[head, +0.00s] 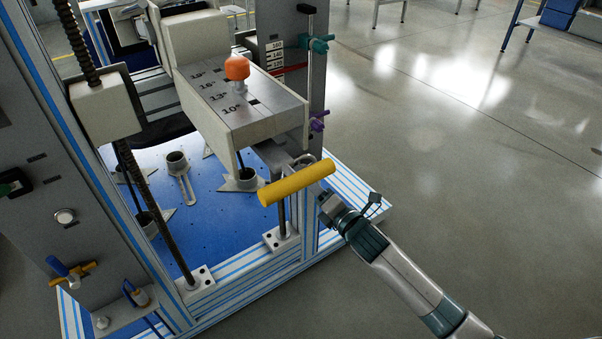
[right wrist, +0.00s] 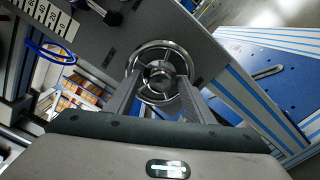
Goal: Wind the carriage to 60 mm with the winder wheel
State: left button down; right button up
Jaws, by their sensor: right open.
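The winder wheel (right wrist: 137,62) is a shiny metal ring with spokes and a hub, on a dark grey panel in the right wrist view. My right gripper (right wrist: 160,84) is open, its two fingers pointing at the wheel, one toward each side of the rim. Whether they touch it I cannot tell. A white scale (right wrist: 52,14) with black numbers, including 0, 20, 40 and 60, is at the upper left there; I cannot make out the carriage's reading. In the head view my right gripper (head: 327,200) is by the frame's right side, where I cannot make out the wheel.
A yellow bar handle (head: 297,183) sticks out close to my right gripper. A pale block with an angle-marked plate (head: 240,101) and an orange knob (head: 237,68) stands above the blue base (head: 228,222). A blue loop (right wrist: 50,52) hangs near the scale.

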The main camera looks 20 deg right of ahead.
jog(key=p+v, duration=0.1)
jog(key=v, duration=0.2)
jog(key=shift+s, duration=0.15)
jog(key=m+p, duration=0.2)
jog(key=m, duration=0.1)
dwell(0.5)
